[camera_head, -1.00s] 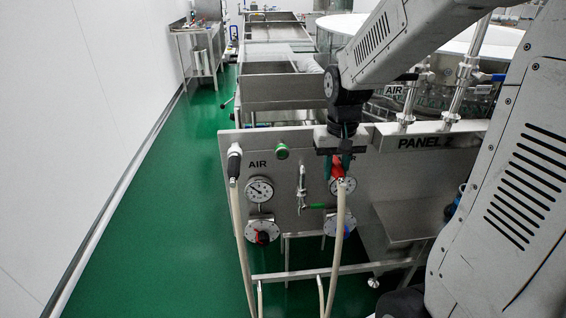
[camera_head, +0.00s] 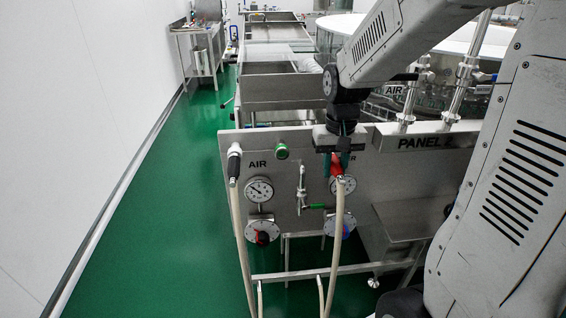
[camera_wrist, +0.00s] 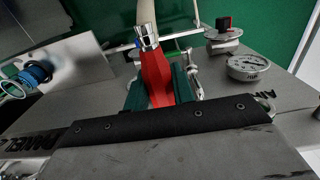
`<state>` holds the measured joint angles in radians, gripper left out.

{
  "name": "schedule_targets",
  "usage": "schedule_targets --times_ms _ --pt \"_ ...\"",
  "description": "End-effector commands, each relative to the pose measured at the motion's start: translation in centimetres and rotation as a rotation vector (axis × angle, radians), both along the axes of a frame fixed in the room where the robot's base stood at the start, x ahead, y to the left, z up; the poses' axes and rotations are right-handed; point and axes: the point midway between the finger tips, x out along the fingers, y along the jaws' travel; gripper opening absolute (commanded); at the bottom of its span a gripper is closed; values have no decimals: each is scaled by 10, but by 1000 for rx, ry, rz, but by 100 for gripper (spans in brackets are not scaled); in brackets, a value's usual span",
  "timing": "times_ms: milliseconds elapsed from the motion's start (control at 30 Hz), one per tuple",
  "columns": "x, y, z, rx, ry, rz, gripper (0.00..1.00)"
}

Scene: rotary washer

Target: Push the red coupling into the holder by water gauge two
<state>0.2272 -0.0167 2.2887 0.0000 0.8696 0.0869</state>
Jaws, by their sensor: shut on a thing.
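My gripper (camera_head: 337,164) is shut on the red coupling (camera_head: 338,171), in front of the top of the panel near the water gauge (camera_head: 343,187). The gauge is partly hidden behind the coupling and hose. In the wrist view the red coupling (camera_wrist: 156,78) sits between the green fingers of my gripper (camera_wrist: 162,88), its chrome end (camera_wrist: 147,37) leading into a pale hose (camera_wrist: 144,11). In the head view the hose (camera_head: 336,235) hangs down from it. The holder is hidden behind my gripper, so I cannot tell whether the coupling touches it.
The steel panel (camera_head: 285,215) carries the air gauge (camera_head: 260,190), a green round fitting (camera_head: 282,151) and a green-handled valve (camera_head: 302,192). A black coupling (camera_head: 234,162) with its own hose hangs at the panel's left edge. Green floor (camera_head: 150,230) is clear at left.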

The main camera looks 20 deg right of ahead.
Motion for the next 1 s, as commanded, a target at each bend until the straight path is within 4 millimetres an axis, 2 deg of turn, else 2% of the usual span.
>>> schedule_targets --times_ms 1000 --pt "7 -2 0 0 0 0 0"
